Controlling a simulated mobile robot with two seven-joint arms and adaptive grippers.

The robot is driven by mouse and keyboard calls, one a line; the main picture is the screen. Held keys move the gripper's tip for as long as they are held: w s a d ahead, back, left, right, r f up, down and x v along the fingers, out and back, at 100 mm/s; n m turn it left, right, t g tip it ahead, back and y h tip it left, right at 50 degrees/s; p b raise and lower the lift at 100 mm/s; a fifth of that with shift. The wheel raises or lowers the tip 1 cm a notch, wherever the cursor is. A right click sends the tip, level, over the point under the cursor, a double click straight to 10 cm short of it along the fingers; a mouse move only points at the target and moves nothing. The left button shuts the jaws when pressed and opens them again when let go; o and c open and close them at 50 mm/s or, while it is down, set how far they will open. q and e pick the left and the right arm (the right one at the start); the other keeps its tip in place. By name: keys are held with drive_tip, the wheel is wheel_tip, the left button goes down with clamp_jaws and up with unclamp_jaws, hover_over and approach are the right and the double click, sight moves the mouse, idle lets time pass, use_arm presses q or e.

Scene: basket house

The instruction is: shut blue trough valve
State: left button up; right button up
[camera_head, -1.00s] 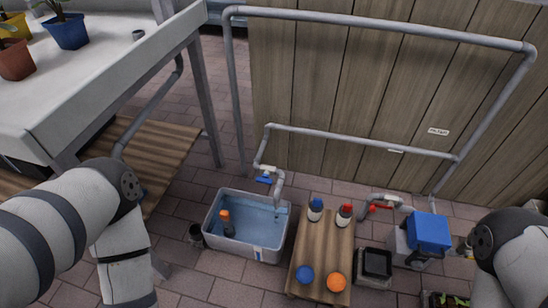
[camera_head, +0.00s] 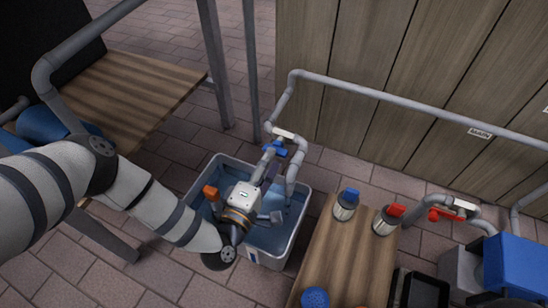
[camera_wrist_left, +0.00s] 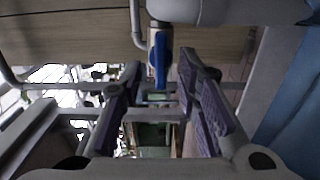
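The trough valve has a blue handle (camera_head: 275,150) on the grey pipe above the water trough (camera_head: 294,240). In the left wrist view the blue handle (camera_wrist_left: 160,61) shows upright in the picture, between the lines of the two fingertips. My left gripper (camera_head: 264,172) is over the trough, just below and in front of the valve. In the left wrist view its purple-padded fingers (camera_wrist_left: 159,78) are spread apart with nothing clearly held. Whether a finger touches the handle I cannot tell. My right gripper is not in view.
An orange-topped object (camera_head: 210,192) is in the trough, beside my left gripper. A wooden table (camera_head: 345,262) with blue- and red-capped shakers stands right of it. A red valve (camera_head: 447,214) and a blue box (camera_head: 515,264) are at the far right. A wooden fence stands behind.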

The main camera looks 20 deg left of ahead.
sight(277, 146)
use_arm(q)
drive_tip(key=shift+w, duration=1.35)
clamp_jaws()
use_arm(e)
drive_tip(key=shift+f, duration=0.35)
use_arm(q)
drive_tip(key=shift+d+r+m, duration=0.1)
drive_tip(key=shift+m, duration=0.3)
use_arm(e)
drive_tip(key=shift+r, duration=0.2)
use_arm(q)
drive_tip(key=m+p, duration=0.3)
drive_tip(key=m, duration=0.4)
drive_tip(key=shift+w+r+m, duration=0.1)
drive_tip(key=shift+r+m, duration=0.05)
drive_tip(key=shift+m, duration=0.15)
drive_tip(key=m+p, duration=0.1)
drive_tip(key=m, duration=0.3)
drive_tip(key=m+p, duration=0.1)
drive_tip(key=m, duration=0.4)
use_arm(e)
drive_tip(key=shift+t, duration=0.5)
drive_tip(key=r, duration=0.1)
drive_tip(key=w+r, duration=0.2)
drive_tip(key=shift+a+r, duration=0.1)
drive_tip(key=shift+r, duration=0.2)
use_arm(q)
drive_tip(key=shift+m, duration=0.4)
